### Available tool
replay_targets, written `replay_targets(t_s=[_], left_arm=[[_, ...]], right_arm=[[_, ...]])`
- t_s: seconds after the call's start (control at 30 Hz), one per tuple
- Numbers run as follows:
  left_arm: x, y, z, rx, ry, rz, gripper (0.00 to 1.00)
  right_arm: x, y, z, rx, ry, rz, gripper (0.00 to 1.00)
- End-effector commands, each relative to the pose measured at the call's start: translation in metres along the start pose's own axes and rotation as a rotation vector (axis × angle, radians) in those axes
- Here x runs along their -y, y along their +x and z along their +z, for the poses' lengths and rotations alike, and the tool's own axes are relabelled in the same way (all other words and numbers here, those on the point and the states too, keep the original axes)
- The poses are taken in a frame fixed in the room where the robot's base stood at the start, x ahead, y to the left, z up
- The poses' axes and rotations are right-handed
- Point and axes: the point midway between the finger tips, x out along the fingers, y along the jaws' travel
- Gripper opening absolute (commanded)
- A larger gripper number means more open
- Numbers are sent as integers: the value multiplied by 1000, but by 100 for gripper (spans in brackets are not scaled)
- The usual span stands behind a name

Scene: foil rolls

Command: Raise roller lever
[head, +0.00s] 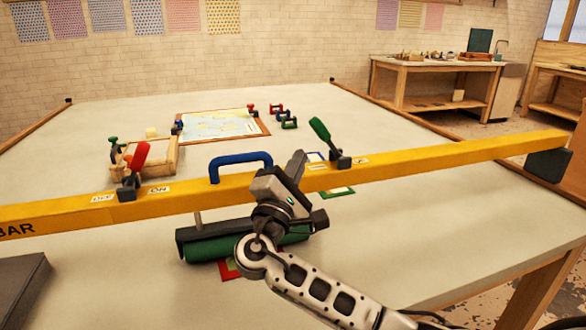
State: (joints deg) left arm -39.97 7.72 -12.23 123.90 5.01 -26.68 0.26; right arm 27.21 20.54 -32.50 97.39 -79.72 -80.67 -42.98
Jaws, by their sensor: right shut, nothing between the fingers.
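A yellow bar (430,163) spans the picture over the table. A red-handled lever (138,158) stands on its left part, tilted up to the right, beside OFF and ON labels. A green-handled lever (321,131) stands right of the middle, tilted up to the left. A green roller (215,247) in a dark housing lies below the bar, partly hidden by my right arm. My right gripper (297,158) is shut and empty, in front of the bar, just left of the green lever in the picture. I cannot tell whether it touches it. My left gripper is not in view.
A blue handle (240,161) rises from the bar left of my right gripper. Behind the bar, the white table (210,97) holds a framed sheet (222,125), a wooden box (160,157) and several small coloured clamps (283,115). A dark grey slab (20,283) lies at the lower left.

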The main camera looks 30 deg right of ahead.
Motion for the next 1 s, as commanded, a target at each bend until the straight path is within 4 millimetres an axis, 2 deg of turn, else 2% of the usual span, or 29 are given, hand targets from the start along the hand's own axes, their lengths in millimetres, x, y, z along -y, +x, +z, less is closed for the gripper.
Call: replay_targets(t_s=[0.1, 0.3, 0.87, 1.0], left_arm=[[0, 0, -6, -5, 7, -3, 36], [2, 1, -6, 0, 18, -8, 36], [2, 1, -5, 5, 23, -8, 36], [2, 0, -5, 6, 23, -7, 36]], right_arm=[[-2, 24, 1, 3, -3, 2, 0], [-1, 48, 1, 1, -1, 1, 0], [0, 56, 1, 2, 4, -6, 0], [2, 64, 4, 12, 21, -31, 0]])
